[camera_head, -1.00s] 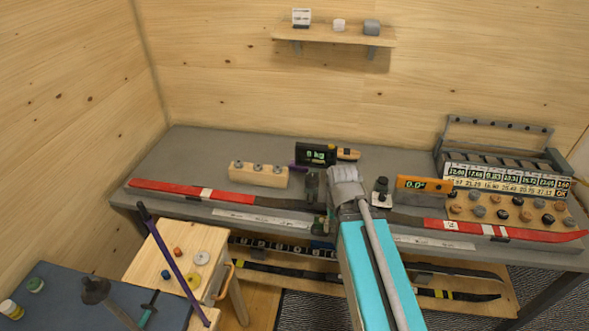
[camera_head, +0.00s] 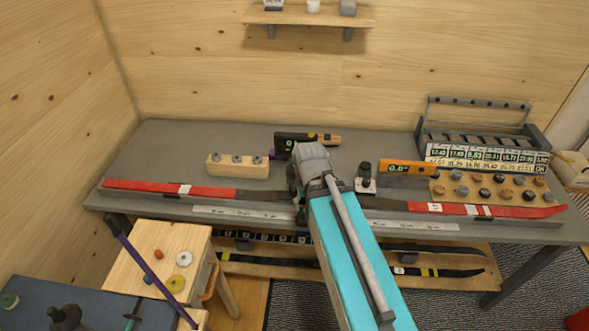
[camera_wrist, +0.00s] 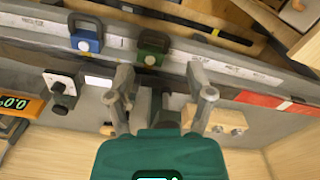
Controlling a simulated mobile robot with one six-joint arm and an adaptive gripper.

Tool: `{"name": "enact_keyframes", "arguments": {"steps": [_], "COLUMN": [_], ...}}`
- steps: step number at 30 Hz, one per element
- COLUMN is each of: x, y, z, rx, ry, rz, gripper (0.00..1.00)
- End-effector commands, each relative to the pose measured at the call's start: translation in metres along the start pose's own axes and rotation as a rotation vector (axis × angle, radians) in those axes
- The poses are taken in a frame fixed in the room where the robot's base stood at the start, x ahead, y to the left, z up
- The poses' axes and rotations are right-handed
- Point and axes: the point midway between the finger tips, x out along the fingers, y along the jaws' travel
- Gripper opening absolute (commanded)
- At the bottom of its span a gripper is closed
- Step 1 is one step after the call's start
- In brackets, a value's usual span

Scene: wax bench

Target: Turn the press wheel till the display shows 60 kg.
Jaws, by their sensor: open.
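The black display (camera_head: 287,143) with green digits stands at the back of the bench. My wrist covers part of its readout; a 0 shows. My gripper (camera_wrist: 160,85) is open in the wrist view, its two grey fingers spread above the bench by the ski, with nothing clearly held. In the head view my arm hides most of it. A dark device (camera_head: 293,178) shows just left of my wrist. I cannot make out the press wheel for certain. A green clamp (camera_wrist: 152,47) sits at the bench front, beyond the fingertips in the wrist view.
A blue clamp (camera_wrist: 85,40) is beside the green one. A black knob on a plate (camera_head: 366,180) and an orange angle display (camera_head: 405,168) stand right of my arm. A wooden block with knobs (camera_head: 238,164) stands left. A red-ended ski (camera_head: 165,187) lies along the bench.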

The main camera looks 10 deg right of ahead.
Motion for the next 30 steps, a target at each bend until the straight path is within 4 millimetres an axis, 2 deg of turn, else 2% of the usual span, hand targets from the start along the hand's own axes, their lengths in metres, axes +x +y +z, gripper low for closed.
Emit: {"name": "enact_keyframes", "arguments": {"steps": [1, 3, 8, 11, 18, 24, 30], "x": [-0.002, -0.006, -0.023, -0.039, -0.083, -0.113, -0.125], "y": [0.000, 0.000, -0.007, -0.007, -0.006, -0.006, -0.006], "z": [-0.002, -0.006, -0.026, -0.045, -0.100, -0.138, -0.157], "rx": [-0.007, -0.023, -0.108, -0.200, -0.487, -0.706, -0.831], "ry": [0.000, 0.000, 0.000, 0.000, 0.001, 0.001, 0.001], "rz": [0.000, 0.000, 0.000, 0.000, -0.001, -0.001, -0.001], "gripper": [0.87, 1.00, 1.00, 1.00, 1.00, 1.00, 1.00]}}
